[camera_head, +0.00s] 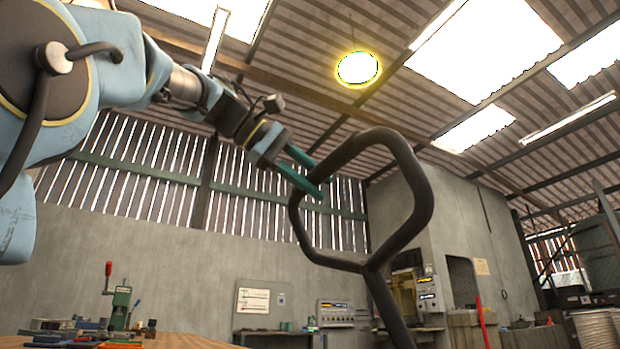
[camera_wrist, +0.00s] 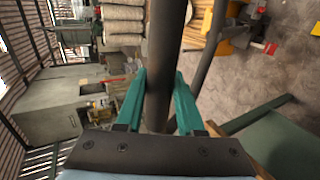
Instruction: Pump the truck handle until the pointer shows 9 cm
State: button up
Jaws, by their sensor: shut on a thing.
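The truck handle (camera_head: 424,185) is a dark looped bar on a single shaft, rising from the bottom of the head view and tilted. My gripper (camera_head: 312,181) reaches in from the upper left with green fingers and is shut on the left side of the loop. In the wrist view the handle bar (camera_wrist: 160,70) runs down between the two green fingers of my gripper (camera_wrist: 160,92). The pointer and its scale are not in view in either picture.
A wooden table (camera_head: 180,340) with a green press (camera_head: 121,307) and small items stands at lower left. A wall board (camera_head: 253,301) hangs behind. Spools (camera_head: 597,328) and boxes stand at right. The wrist view shows yellow parts (camera_wrist: 226,45) on the floor.

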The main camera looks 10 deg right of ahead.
jog(key=w+d+r+p, duration=0.3)
jog(key=d+r+p, duration=0.2)
jog(key=d+p, duration=0.3)
jog(key=d, duration=0.4)
jog(key=shift+r+p, duration=0.15)
jog(key=shift+p, duration=0.15)
jog(key=shift+w, duration=0.1)
jog(key=w+d+r+p, duration=0.3)
jog(key=d+p, duration=0.7)
jog(key=d, duration=0.2)
jog(key=shift+w+d+r, duration=0.15)
jog(key=shift+d, duration=0.1)
